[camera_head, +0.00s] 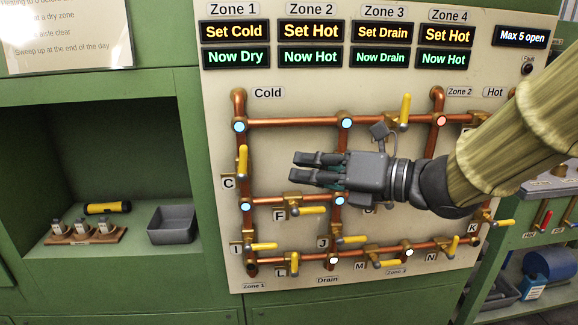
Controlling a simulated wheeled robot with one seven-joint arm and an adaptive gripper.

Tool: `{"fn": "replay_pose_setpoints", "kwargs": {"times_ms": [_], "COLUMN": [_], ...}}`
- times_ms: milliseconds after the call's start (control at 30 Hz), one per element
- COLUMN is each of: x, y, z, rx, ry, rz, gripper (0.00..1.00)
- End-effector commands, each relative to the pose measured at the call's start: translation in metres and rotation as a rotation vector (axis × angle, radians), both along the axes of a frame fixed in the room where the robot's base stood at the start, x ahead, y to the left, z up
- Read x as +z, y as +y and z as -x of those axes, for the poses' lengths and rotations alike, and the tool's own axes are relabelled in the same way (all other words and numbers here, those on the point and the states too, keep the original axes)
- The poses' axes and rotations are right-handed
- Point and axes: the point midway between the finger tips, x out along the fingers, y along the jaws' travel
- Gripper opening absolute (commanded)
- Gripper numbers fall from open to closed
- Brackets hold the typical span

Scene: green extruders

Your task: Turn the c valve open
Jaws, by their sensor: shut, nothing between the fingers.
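The C valve (242,161) has a yellow lever and sits on the vertical copper pipe at the left of the white panel, beside its "C" label (228,183). The lever stands upright, roughly in line with that pipe. My gripper (298,168) is in front of the panel, to the right of the C valve, with its fingers pointing left toward it. In the picture there is a clear gap between the fingertips and the lever. The gripper is shut and empty. My gripper and arm hide part of the panel's middle and right.
Other yellow levers stick out below, including F (308,210), I (263,246) and J (350,239), and an upright one (405,108) above my gripper. A green cabinet recess at left holds a yellow flashlight (108,207) and a grey bin (171,225).

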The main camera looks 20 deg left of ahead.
Motion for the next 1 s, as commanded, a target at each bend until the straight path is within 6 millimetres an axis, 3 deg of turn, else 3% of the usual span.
{"fn": "replay_pose_setpoints", "kwargs": {"times_ms": [267, 1000], "x": [0.001, -0.008], "y": [-0.006, -0.014], "z": [-0.001, -0.014], "rx": [-0.008, -0.047], "ry": [0.133, 1.201], "rz": [-0.034, -0.273], "gripper": [0.00, 0.00]}}
